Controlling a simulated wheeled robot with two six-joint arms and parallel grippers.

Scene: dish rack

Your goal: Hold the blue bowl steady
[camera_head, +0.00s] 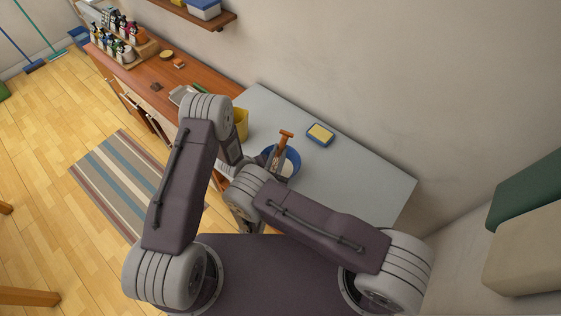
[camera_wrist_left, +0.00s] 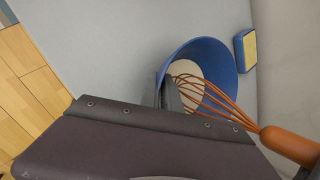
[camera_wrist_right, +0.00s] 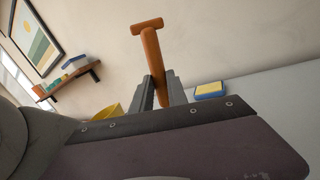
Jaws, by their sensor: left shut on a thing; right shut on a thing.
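The blue bowl (camera_head: 294,157) stands on the grey table top, with pale contents (camera_wrist_left: 188,82) inside. My left gripper (camera_wrist_left: 168,93) is shut on the near rim of the bowl, seen in the left wrist view. A whisk with copper-coloured wires (camera_wrist_left: 208,97) and an orange-brown handle (camera_head: 286,136) reaches into the bowl, tilted. My right gripper (camera_wrist_right: 160,92) is shut on the whisk's handle (camera_wrist_right: 151,52), which stands up between its fingers. My arms hide part of the bowl in the head view.
A blue and yellow sponge-like block (camera_head: 320,134) lies beyond the bowl. A yellow container (camera_head: 240,122) stands to its left. The grey table top (camera_head: 355,185) is clear to the right. A wall runs behind; a wooden counter (camera_head: 170,75) with bottles stands at far left.

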